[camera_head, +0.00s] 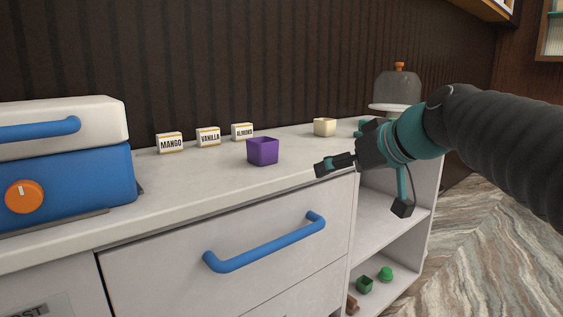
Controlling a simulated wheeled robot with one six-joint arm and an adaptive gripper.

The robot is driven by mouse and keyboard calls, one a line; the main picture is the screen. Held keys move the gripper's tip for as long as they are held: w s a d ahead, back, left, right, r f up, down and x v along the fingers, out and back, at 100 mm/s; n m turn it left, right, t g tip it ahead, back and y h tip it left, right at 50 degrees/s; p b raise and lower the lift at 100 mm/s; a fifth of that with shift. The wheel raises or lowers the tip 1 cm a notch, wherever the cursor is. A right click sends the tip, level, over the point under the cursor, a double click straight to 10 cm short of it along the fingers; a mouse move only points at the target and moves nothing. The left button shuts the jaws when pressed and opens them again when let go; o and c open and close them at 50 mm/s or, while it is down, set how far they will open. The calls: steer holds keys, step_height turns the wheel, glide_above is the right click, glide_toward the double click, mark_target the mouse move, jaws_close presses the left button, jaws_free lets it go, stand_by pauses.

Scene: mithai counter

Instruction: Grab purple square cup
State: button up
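The purple square cup (262,152) stands upright on the white counter, near the middle of the view, with its open top up. My gripper (322,168) is to the right of the cup, near the counter's front edge, apart from it. Its dark fingers point left toward the cup. I cannot tell how far the fingers are spread. I see nothing held between them.
Small label blocks reading mango (170,143), vanilla (208,137) and almond (242,131) stand behind the cup. A blue and white appliance (70,170) sits left. A blue drawer handle (265,244) sticks out below.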

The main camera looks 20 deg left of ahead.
mark_target(270, 152)
steer(key=w+a+n, duration=0.1)
steer(key=a, duration=0.4)
steer(key=w+a+r+y, duration=0.1)
steer(key=w+a, duration=0.1)
steer(key=a, duration=0.3)
steer(key=w+a+n+y, duration=0.1)
steer(key=w+a, duration=0.1)
steer(key=a, duration=0.3)
steer(key=shift+w+r+n+g, duration=0.1)
steer(key=shift+r+n+g, duration=0.05)
steer(key=shift+n+g, duration=0.15)
steer(key=shift+y, duration=0.3)
steer(key=shift+s+f+p+x, duration=0.15)
steer(key=shift+f+p+x, duration=0.05)
steer(key=shift+x, duration=1.25)
steer(key=shift+s+f+p+x, duration=0.1)
steer(key=shift+f+p+x, duration=0.1)
steer(key=shift+x, duration=1.3)
steer(key=shift+d, duration=0.1)
steer(key=c, duration=1.1)
